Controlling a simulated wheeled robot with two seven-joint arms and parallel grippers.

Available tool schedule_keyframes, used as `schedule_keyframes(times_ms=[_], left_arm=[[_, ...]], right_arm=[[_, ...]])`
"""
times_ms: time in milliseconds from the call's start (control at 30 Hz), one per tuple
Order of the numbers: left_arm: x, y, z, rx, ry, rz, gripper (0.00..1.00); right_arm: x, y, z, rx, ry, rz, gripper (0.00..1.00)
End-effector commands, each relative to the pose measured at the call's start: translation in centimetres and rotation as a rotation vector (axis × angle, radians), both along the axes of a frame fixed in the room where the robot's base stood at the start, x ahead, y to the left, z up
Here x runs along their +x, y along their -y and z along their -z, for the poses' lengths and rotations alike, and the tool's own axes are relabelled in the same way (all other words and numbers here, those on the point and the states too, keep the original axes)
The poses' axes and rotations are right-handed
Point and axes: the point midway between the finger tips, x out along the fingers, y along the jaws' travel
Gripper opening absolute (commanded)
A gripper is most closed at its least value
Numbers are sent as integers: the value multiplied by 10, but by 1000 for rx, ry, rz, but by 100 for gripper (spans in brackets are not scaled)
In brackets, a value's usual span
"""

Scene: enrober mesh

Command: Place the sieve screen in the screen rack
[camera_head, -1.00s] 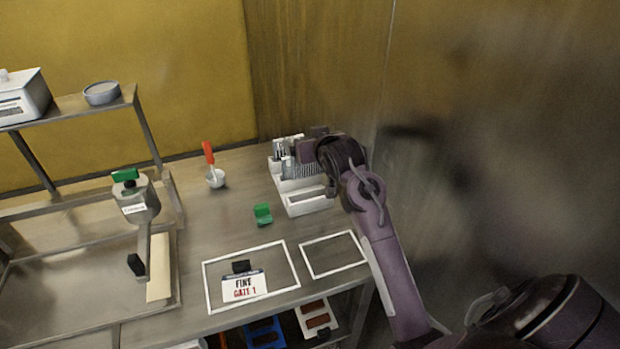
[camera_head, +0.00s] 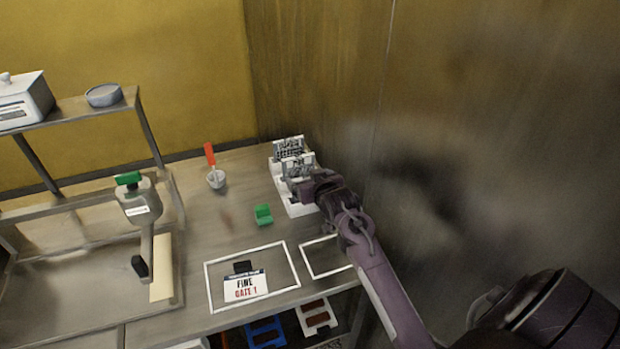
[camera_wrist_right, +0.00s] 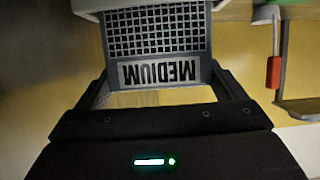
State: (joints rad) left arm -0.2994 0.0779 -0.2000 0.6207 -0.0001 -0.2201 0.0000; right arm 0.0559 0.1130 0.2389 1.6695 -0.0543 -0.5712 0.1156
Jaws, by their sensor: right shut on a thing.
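My right gripper (camera_head: 313,181) is at the white screen rack (camera_head: 298,208) on the back right of the table. In the right wrist view its fingers (camera_wrist_right: 160,78) are shut on a grey sieve screen (camera_wrist_right: 160,35) with a square mesh and a label reading MEDIUM, seen upside down. In the head view the sieve screen (camera_head: 298,164) stands about upright over the rack; I cannot tell if it is fully seated in a slot. Another screen (camera_head: 288,147) stands behind it. My left gripper is not in view.
A green block (camera_head: 263,214), a cup with a red-handled tool (camera_head: 215,177) and a FINE GATE 1 card (camera_head: 244,286) inside a white outline lie to the left. A metal wall (camera_head: 480,150) rises close on the right. The table between these is clear.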

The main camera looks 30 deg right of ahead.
Motion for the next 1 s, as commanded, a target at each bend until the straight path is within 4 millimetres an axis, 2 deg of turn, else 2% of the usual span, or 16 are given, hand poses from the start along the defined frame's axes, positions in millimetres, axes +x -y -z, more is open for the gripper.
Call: schedule_keyframes(times_ms=[100,133,200,467,567,667,1000], left_arm=[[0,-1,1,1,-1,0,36],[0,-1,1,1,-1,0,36],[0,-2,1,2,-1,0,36],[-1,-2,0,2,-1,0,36],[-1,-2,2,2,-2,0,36],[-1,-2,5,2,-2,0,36],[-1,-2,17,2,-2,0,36]], right_arm=[[0,0,2,0,1,0,55],[0,0,2,0,1,0,93],[0,0,2,0,1,0,100],[0,0,-1,0,1,0,100],[-6,-1,-2,0,2,0,100],[-19,-4,-7,0,1,0,100],[-79,-19,-32,0,1,0,100]])
